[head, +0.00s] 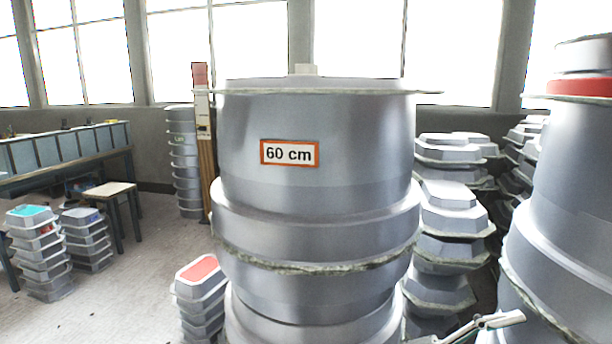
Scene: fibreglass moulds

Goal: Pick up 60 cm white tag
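The 60 cm tag (289,153) is a white rectangle with an orange border and black "60 cm" lettering. It sits flat against the upper front of a large grey round mould stack (315,190) in the middle of the head view. Part of my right gripper (487,322) shows at the bottom right edge, low and well away from the tag. It is cut off by the frame, so I cannot tell if it is open or shut. My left gripper is not in view.
Another tall mould stack (570,180) stands close at the right. Octagonal grey moulds (450,215) are piled behind. A low stack with a red top (199,270) stands at left of the big stack. The floor (125,290) further left is partly clear.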

